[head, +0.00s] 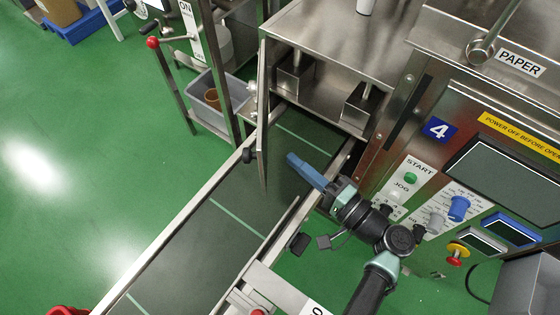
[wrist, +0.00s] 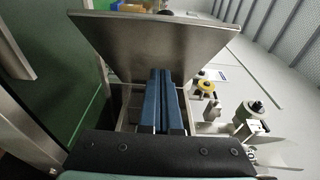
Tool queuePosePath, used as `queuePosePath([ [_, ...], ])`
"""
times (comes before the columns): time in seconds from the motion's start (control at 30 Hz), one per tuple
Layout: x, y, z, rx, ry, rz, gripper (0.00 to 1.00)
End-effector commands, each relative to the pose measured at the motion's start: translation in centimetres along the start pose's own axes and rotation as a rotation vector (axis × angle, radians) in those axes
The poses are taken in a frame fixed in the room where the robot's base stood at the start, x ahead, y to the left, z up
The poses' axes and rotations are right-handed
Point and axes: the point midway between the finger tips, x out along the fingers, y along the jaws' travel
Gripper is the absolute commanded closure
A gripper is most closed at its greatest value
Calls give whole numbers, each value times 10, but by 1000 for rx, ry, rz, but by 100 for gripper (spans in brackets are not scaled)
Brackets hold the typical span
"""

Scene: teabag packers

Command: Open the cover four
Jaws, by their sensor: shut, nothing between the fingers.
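The machine with the blue number 4 plate (head: 438,129) stands at the right. A thin metal cover (head: 263,120) with a black knob (head: 249,155) stands swung out at the left of its opening, seen almost edge-on. The opening shows metal parts inside. My gripper (head: 291,158) is over the belt, right of the cover's lower part, its blue fingers pointing toward the cover. A gap shows between fingertips and cover. In the wrist view the blue fingers (wrist: 168,85) are together and empty. A broad metal panel (wrist: 160,40) is just beyond them, probably the cover; contact is unclear there.
A conveyor belt (head: 225,215) with metal rails runs from the opening to the lower left. A control panel with buttons and a screen (head: 510,175) is close right of my arm. A grey bin (head: 212,108) stands behind the belt. Green floor at left is free.

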Motion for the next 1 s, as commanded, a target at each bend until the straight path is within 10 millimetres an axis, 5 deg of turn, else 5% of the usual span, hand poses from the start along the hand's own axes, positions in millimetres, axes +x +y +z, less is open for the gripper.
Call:
queuePosePath([
  [0.3, 24, 0, 27, 1, -2, 1, 100],
  [1.0, 28, 0, 33, 1, 49, 1, 100],
])
